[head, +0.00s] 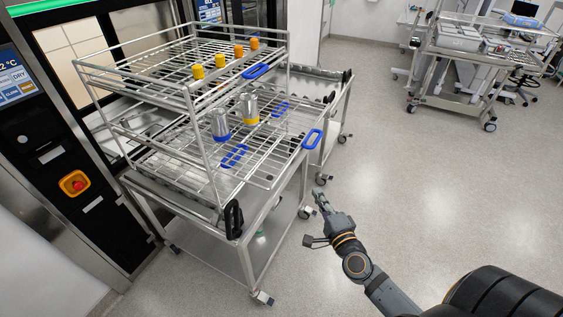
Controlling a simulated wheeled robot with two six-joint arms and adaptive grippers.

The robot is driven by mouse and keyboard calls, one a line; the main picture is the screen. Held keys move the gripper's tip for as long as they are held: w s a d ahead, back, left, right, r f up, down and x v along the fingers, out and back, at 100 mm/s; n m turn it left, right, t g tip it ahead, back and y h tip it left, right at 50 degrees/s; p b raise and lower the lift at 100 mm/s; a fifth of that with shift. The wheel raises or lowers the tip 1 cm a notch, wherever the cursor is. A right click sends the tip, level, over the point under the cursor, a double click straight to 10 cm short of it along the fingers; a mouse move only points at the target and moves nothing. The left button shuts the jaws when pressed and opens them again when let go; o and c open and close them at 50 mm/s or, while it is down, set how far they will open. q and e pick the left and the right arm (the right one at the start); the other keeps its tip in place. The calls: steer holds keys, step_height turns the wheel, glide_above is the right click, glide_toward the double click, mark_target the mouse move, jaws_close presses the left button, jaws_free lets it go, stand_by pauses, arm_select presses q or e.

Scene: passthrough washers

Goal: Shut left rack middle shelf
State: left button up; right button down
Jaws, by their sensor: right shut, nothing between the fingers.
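A wire rack (205,150) stands on a steel cart at the left. Its upper shelf (185,65) holds several small yellow and orange-topped items. Below it, the middle shelf (268,165) sticks out to the right past the rack's frame, with a blue handle (312,139) at its outer end. A silver canister with a blue base (220,125) and one with a yellow base (249,108) stand at middle level. My right gripper (318,197) is shut and empty, over the floor right of the cart, apart from the shelf and handle. My left gripper is out of view.
The steel cart (252,222) has a black grip at its near corner. A second cart (340,110) stands just behind it. The washer front with a red button (76,184) is at the left. Floor (430,170) to the right is clear up to a loaded trolley (455,75).

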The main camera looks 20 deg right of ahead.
steer(key=w, duration=0.4)
steer(key=w+a+p, duration=0.1)
steer(key=w, duration=0.3)
steer(key=w+a+p, duration=0.1)
steer(key=w, duration=0.3)
steer(key=shift+w, duration=0.4)
